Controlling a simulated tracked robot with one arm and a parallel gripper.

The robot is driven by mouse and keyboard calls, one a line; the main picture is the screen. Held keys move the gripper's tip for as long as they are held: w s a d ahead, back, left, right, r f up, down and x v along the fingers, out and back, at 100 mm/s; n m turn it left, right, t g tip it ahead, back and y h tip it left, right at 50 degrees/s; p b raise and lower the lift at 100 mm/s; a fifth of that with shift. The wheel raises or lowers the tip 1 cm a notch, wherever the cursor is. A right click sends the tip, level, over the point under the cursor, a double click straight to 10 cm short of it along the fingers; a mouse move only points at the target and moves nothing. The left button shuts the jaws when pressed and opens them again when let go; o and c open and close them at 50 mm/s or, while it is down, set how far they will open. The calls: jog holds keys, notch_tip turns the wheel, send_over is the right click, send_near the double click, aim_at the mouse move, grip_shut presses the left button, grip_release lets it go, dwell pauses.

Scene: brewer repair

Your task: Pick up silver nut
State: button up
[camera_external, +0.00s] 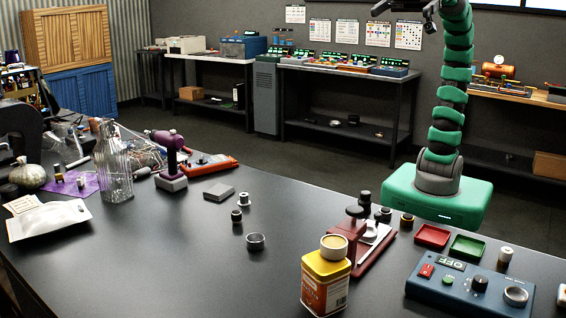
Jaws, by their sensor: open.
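Several small metal parts lie on the dark workbench (190,265). One is a short silver ring-shaped piece (255,242) on the bare middle of the bench. Behind it stand a small dark-and-silver piece (236,216) and a pale spool-like piece (243,199). I cannot tell at this size which of them is the silver nut. My gripper (385,9) is at the top edge, partly cut off by the picture. It is open, raised high above the bench and far from these parts.
A yellow tin (326,284) with a round lid stands at the front. Beside it are a red press-like stand (366,248), red tray (432,236), green tray (468,246) and blue control box (470,288). A glass bottle (114,170) and clutter fill the left. The bench's front middle is clear.

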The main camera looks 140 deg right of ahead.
jog(key=s+a, duration=0.1)
jog(key=s+r+n+t, duration=0.1)
jog(key=s, duration=0.1)
jog(key=shift+a+r+y, duration=0.15)
jog(key=shift+a+y, duration=0.15)
jog(key=shift+a, duration=0.1)
jog(key=c, duration=1.1)
jog(key=shift+w, duration=0.1)
